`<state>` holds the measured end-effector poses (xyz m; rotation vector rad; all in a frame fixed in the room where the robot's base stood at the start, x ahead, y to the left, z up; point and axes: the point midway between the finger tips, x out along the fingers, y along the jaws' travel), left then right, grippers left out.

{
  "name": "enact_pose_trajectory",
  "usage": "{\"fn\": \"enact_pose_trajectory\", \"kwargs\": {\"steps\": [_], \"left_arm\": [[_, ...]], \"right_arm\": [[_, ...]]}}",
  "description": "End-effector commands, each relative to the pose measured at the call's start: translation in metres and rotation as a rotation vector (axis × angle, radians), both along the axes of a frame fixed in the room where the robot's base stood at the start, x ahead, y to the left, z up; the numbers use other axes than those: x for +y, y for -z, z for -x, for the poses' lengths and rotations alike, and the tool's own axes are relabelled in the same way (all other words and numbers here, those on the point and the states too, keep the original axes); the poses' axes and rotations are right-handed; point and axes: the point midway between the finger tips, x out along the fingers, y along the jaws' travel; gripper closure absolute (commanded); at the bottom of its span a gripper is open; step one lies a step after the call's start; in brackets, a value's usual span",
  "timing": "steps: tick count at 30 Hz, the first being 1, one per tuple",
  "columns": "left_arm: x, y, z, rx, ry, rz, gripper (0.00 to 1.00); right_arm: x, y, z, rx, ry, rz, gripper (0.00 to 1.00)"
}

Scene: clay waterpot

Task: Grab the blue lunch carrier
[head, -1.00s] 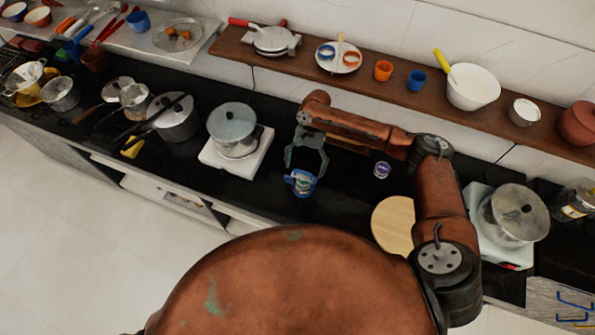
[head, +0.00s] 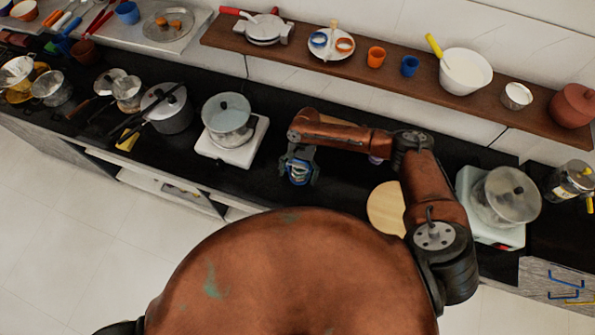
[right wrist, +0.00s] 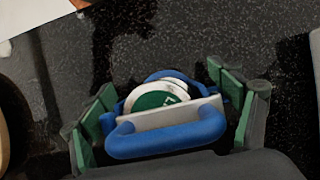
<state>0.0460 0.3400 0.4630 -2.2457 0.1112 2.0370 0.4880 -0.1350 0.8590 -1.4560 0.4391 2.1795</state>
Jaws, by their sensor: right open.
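The blue lunch carrier (head: 299,172) stands on the black counter, right of the pot on the white burner. In the right wrist view the lunch carrier (right wrist: 166,140) shows its blue handle, white band and a round green-and-white top. My right gripper (head: 299,178) is open and lowered around the carrier. In the right wrist view, the green finger pads of my right gripper (right wrist: 168,115) stand on either side of the carrier. I cannot tell whether they touch it. My left gripper is not in view.
A pot (head: 228,119) on a white burner (head: 222,152) stands to the left. A round wooden board (head: 386,208) and another pot (head: 506,195) are to the right. A wooden shelf (head: 390,75) with cups and bowls runs behind. The counter just beside the carrier is clear.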

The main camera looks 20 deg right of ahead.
Motion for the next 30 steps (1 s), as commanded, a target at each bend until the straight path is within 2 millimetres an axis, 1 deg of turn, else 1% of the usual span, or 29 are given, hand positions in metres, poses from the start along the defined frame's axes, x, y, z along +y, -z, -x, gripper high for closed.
{"fn": "enact_pose_trajectory", "kwargs": {"steps": [3,9,10,30], "left_arm": [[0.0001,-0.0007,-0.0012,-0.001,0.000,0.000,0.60],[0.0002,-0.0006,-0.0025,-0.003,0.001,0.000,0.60],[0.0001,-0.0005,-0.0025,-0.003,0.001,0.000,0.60],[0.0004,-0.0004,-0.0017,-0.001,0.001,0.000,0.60]], "right_arm": [[0.0020,0.0067,0.0025,0.000,-0.001,0.000,0.17],[0.0019,0.0075,0.0027,0.000,-0.001,0.000,0.17],[0.0018,0.0075,0.0028,0.000,-0.001,0.000,0.18],[0.0015,0.0076,0.0029,0.000,0.000,0.000,0.63]]}}
